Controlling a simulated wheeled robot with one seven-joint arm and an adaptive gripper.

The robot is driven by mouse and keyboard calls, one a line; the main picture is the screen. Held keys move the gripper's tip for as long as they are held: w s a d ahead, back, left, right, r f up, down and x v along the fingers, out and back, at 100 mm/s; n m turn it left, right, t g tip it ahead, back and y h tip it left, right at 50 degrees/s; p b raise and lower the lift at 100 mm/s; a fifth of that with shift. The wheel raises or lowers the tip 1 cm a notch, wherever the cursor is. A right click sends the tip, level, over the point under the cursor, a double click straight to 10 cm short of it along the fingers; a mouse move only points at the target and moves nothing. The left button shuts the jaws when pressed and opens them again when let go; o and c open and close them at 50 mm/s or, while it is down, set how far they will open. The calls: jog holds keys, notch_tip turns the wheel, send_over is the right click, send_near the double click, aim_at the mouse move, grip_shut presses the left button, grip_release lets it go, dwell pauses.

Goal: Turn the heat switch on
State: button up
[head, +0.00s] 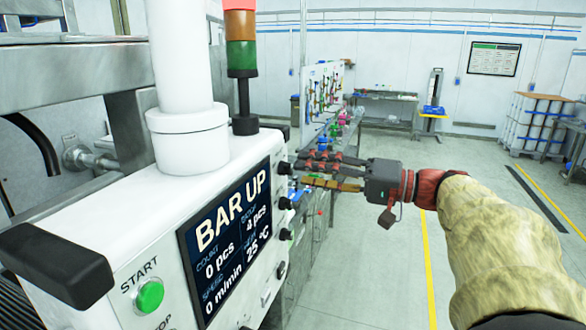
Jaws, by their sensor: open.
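A white control box with a dark display (232,240) stands at the left. The display reads BAR UP, 0 pcs, 4 pcs, 0 m/min and 25 °C. Several black knobs line the box's right-hand side, among them an upper knob (285,203) and a lower knob (286,235). Their labels are too small to read, so I cannot tell which one is the heat switch. My gripper (300,169) is open and empty, its fingers pointing left at the top knob (284,168). I cannot tell whether the fingertips touch that knob.
A green START button (150,296) is on the box's front. A black bumper or handle (58,265) sticks out at its left. A signal lamp (240,60) rises behind the box. A workbench with tools (330,115) lies beyond.

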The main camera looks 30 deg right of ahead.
aim_at(292, 169)
jog(key=shift+x, duration=2)
jog(key=shift+a, duration=0.15)
grip_shut()
